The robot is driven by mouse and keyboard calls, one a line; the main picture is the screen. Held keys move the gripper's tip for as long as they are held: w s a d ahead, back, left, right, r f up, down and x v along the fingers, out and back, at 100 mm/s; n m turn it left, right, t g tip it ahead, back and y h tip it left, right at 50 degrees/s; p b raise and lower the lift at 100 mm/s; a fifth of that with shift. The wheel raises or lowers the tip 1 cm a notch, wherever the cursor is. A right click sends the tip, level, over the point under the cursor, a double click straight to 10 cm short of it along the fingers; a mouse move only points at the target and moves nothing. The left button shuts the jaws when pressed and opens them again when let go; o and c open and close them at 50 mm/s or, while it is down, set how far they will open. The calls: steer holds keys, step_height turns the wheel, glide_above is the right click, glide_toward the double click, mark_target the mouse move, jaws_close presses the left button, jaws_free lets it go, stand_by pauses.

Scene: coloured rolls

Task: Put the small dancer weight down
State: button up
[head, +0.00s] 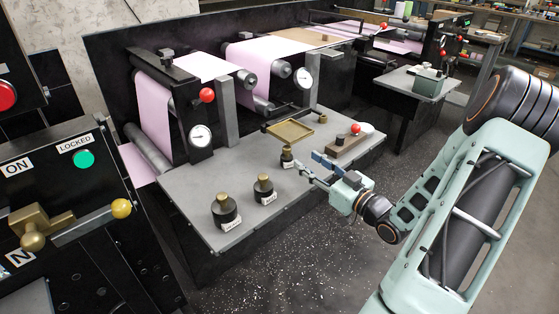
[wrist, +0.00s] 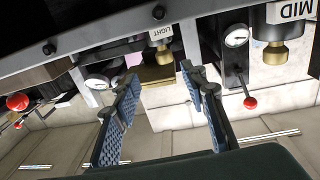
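The small dancer weight (head: 287,157), black with a brass knob and a white label, appears to stand upright on the grey table (head: 190,190), near its front edge. In the wrist view, which is upside down, the weight's LIGHT label (wrist: 160,35) shows beyond and between my fingers. My gripper (head: 304,164) is just right of the weight in the head view. Its two blue-padded fingers (wrist: 160,78) are apart, with nothing visibly clamped between them. I cannot tell how far the fingertips are from the weight.
A middle-sized weight (head: 264,189) and a larger one (head: 225,211) stand on the table to the left. A brass tray (head: 290,129) lies behind the small weight. Pink-web rollers (head: 150,100) rise behind.

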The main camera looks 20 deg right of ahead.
mark_target(290, 152)
steer(key=x, duration=0.4)
steer(key=shift+s+f+b, duration=0.1)
steer(key=shift+b, duration=0.25)
steer(key=b+x, duration=0.1)
steer(key=x, duration=0.3)
steer(key=shift+w+a+b, duration=0.3)
steer(key=shift+a+b, duration=0.05)
steer(key=shift+a, duration=0.2)
steer(key=shift+w+a, duration=0.15)
steer(key=shift+w, duration=0.25)
jaws_close()
